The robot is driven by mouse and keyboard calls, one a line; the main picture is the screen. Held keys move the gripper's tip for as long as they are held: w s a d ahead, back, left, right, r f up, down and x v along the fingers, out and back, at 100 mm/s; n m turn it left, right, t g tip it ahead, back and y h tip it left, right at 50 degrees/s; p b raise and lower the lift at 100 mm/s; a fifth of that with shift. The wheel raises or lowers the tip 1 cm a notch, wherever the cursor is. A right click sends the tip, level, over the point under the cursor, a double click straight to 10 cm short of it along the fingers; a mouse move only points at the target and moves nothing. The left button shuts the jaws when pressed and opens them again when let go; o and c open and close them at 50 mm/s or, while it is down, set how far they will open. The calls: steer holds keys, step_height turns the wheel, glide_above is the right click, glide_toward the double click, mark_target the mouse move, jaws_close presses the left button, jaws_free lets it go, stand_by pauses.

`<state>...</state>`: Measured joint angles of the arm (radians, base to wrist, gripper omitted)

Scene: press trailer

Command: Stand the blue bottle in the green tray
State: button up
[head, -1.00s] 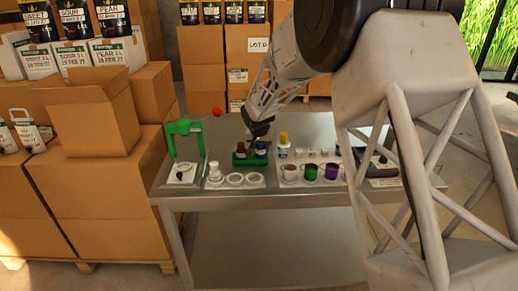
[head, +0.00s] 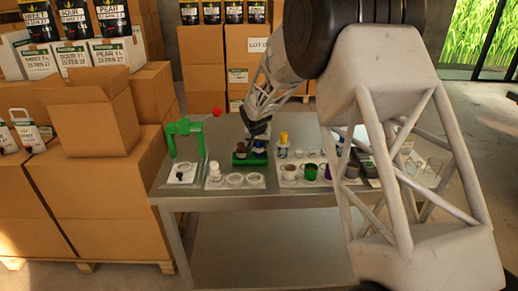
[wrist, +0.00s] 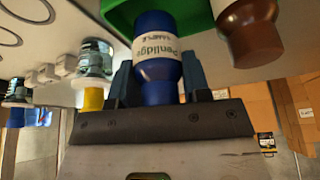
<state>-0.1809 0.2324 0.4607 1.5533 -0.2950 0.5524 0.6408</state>
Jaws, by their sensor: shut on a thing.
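The blue bottle (wrist: 158,75) with a white label is between the dark fingers of my gripper (wrist: 157,85) in the wrist view. My gripper is shut on it. In the head view the blue bottle (head: 260,148) is at the right part of the green tray (head: 247,161), directly under my gripper (head: 257,138). The green tray (wrist: 118,14) shows behind the bottle's far end in the wrist view. A brown bottle (wrist: 250,32) with a white label stands beside it, at the tray's left in the head view. I cannot tell whether the blue bottle's base touches the tray floor.
A bottle with a yellow cap (head: 283,149) stands close right of the tray, behind several cups (head: 310,172). A white bottle (head: 214,172) and round rings (head: 236,179) are in front. A green press (head: 184,128) with a red knob stands left. The table's front strip is clear.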

steer(key=shift+f, duration=1.1)
steer(key=shift+f, duration=0.15)
steer(key=o, duration=1.1)
steer(key=shift+c, duration=0.2)
steer(key=v, duration=1.2)
steer(key=shift+s, duration=0.1)
